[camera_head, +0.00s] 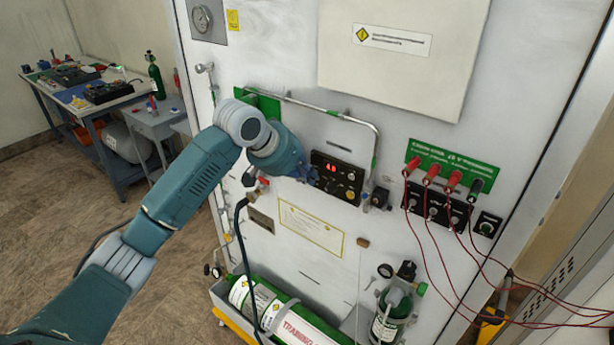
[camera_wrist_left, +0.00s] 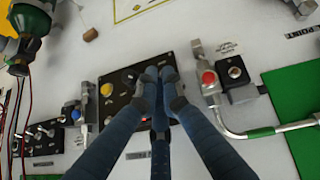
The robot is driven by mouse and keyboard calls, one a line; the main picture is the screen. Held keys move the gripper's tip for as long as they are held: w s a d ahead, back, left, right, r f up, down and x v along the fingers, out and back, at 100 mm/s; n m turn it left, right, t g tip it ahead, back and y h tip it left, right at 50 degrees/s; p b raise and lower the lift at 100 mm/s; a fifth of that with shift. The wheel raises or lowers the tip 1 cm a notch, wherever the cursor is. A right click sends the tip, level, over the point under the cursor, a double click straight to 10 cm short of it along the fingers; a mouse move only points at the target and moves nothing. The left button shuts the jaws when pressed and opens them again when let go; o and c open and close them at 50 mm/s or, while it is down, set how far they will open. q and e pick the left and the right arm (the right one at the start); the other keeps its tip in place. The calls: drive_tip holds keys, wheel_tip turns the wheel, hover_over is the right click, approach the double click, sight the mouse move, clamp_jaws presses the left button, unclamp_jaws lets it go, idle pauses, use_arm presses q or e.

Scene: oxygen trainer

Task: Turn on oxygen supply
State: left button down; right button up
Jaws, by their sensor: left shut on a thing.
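A black control panel (camera_head: 337,178) with a red lit display and several knobs is mounted on the white wall panel. My left gripper (camera_head: 306,174) reaches its left edge in the head view. In the left wrist view the fingertips (camera_wrist_left: 160,73) are together over the black panel (camera_wrist_left: 118,84), shut on a small control that they hide. A green and white oxygen cylinder (camera_head: 287,322) lies in a tray at the bottom. A small upright green cylinder (camera_head: 390,316) with a valve and gauge stands to its right. My right gripper is not in view.
A metal pipe (camera_head: 330,112) runs above the panel. Red cables (camera_head: 428,230) hang from the sockets at right. In the left wrist view, a red button (camera_wrist_left: 209,78) and a blue button (camera_wrist_left: 76,115) flank the panel. A workbench (camera_head: 85,100) stands at far left.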

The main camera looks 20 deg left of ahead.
use_arm(q)
drive_tip(key=c, duration=1.9)
unclamp_jaws()
drive_tip(key=shift+c, duration=0.2)
drive_tip(key=v, duration=0.8)
drive_tip(key=shift+f, duration=0.1)
